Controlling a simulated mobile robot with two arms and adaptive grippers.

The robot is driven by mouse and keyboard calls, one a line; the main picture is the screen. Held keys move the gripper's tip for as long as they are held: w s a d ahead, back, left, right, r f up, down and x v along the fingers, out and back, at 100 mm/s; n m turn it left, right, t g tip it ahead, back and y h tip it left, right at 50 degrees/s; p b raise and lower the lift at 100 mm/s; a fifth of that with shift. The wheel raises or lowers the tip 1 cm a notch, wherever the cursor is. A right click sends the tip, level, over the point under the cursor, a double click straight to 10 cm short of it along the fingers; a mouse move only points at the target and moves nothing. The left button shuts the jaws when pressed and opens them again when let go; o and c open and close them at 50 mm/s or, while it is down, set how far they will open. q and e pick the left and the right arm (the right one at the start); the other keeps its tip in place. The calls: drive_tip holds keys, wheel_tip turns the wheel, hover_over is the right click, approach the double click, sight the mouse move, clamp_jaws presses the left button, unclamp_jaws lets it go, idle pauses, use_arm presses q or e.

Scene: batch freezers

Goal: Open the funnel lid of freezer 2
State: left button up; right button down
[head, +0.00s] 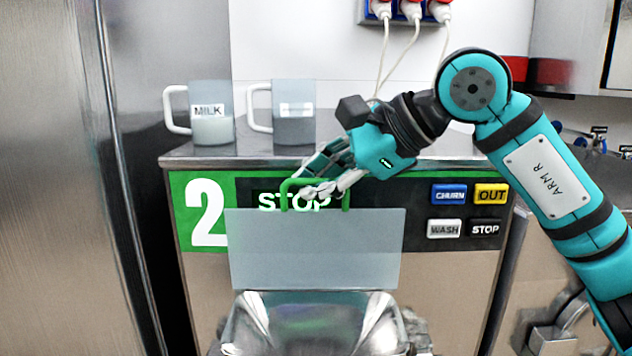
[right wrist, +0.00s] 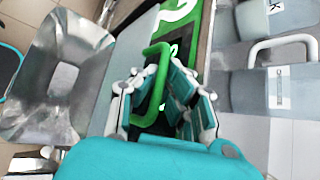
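Freezer 2 (head: 400,265) has a green panel with a white "2". Its funnel lid (head: 315,255) is a translucent grey plate standing upright behind the metal funnel (head: 310,315), whose bowl is uncovered. The lid's green handle (head: 346,195) is at its top edge and also shows in the right wrist view (right wrist: 153,100). My right gripper (head: 315,188) is at this handle. In the right wrist view its fingers (right wrist: 160,82) are spread on both sides of the handle, with gaps visible. My left gripper is in neither view.
Two jugs stand on the freezer top: one labelled MILK (head: 212,125), the other (head: 293,115) with an unreadable label. Buttons, including CHURN (head: 449,195), sit right of the lid. A tall metal cabinet (head: 60,180) stands close on the left.

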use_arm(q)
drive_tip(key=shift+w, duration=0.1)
use_arm(e)
drive_tip(key=shift+r, duration=0.3)
drive_tip(key=c, duration=1.4)
unclamp_jaws()
drive_tip(key=shift+s, duration=0.1)
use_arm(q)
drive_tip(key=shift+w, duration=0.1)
use_arm(e)
drive_tip(key=shift+f, duration=0.1)
drive_tip(key=shift+d+r, duration=0.3)
drive_tip(key=shift+d, duration=0.05)
drive_tip(key=v, duration=1.1)
drive_tip(key=shift+s, duration=0.2)
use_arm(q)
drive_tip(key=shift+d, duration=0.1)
